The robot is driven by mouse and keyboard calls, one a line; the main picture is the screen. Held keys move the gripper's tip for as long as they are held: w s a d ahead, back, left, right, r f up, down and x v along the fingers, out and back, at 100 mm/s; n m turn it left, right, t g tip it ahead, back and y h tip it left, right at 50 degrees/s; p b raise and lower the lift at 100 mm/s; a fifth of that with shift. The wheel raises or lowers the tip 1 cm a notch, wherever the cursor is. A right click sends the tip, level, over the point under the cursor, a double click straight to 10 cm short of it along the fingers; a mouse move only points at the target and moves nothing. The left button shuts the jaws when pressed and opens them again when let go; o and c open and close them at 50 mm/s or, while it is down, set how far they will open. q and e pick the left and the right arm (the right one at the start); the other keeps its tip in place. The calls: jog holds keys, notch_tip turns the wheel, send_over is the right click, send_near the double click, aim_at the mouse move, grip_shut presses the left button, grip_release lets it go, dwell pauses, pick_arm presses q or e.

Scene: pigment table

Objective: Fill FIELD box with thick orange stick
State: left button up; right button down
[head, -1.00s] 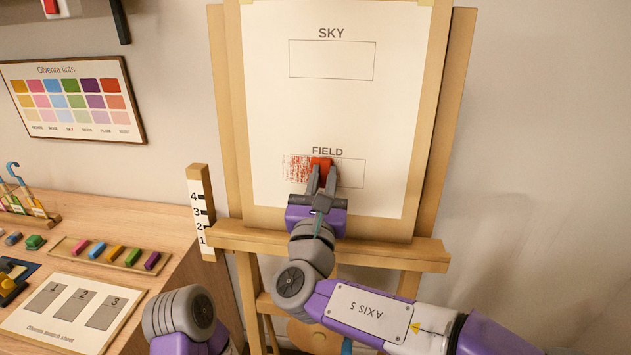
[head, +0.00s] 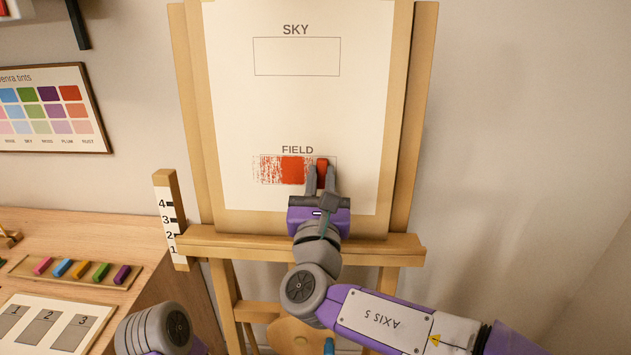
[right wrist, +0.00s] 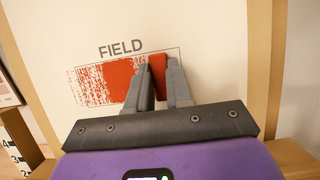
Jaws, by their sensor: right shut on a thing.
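The FIELD box (head: 308,162) is a thin outlined rectangle low on the white sheet, under the word FIELD. Patchy orange-red strokes cover its left part, and a solid orange-red patch (head: 292,170) fills its middle. The area near its right end looks mostly bare, partly hidden by my fingers. My right gripper (head: 322,178) is shut on an orange-red stick (head: 322,168), held at the box's right part. The stick also shows between the fingers in the right wrist view (right wrist: 158,72); its contact with the paper cannot be made out. My left gripper is out of view.
The sheet (head: 295,115) hangs on a wooden easel (head: 400,243) and has an empty SKY box (head: 297,57) above. A numbered post (head: 172,222) stands left.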

jog(key=shift+d+b, duration=0.45)
jog(key=shift+d, duration=0.8)
jog(key=shift+a+p, duration=0.85)
jog(key=shift+a, duration=3.3)
jog(key=shift+a+p, duration=1)
jog(key=shift+a, duration=1.7)
jog(key=b, duration=0.2)
send_near(262, 162)
jog(key=shift+s+r, duration=0.25)
jog(key=shift+r, duration=0.35)
jog(key=shift+s+r, duration=0.3)
jog(key=shift+r, duration=0.3)
